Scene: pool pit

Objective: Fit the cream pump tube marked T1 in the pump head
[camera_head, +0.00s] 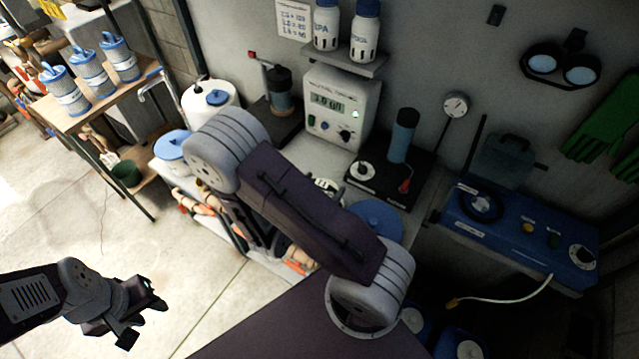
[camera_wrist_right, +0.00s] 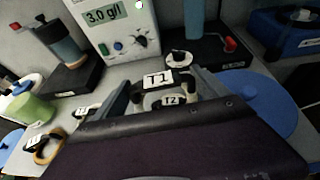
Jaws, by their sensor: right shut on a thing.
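In the right wrist view, the black clip of the T1 tube (camera_wrist_right: 155,78) is between the fingers of my right gripper (camera_wrist_right: 160,92), which is shut on it. The T1 label faces the camera; most of its cream tube is hidden behind my wrist. A T2-marked piece (camera_wrist_right: 172,100) shows just below and behind it. In the head view, my right arm hides the right gripper. A black round part, apparently the pump head (camera_head: 481,203), is on the blue unit (camera_head: 520,235) at the right, apart from the tube. My left gripper (camera_head: 143,316) is open and empty, low at the left.
A tan looped tube (camera_wrist_right: 47,148) and another labelled piece (camera_wrist_right: 86,112) lie on the bench at left. A grey meter (camera_head: 341,106), a black stand (camera_head: 390,178) and a blue round lid (camera_head: 377,220) stand around. A pale hose (camera_head: 510,299) hangs below the blue unit.

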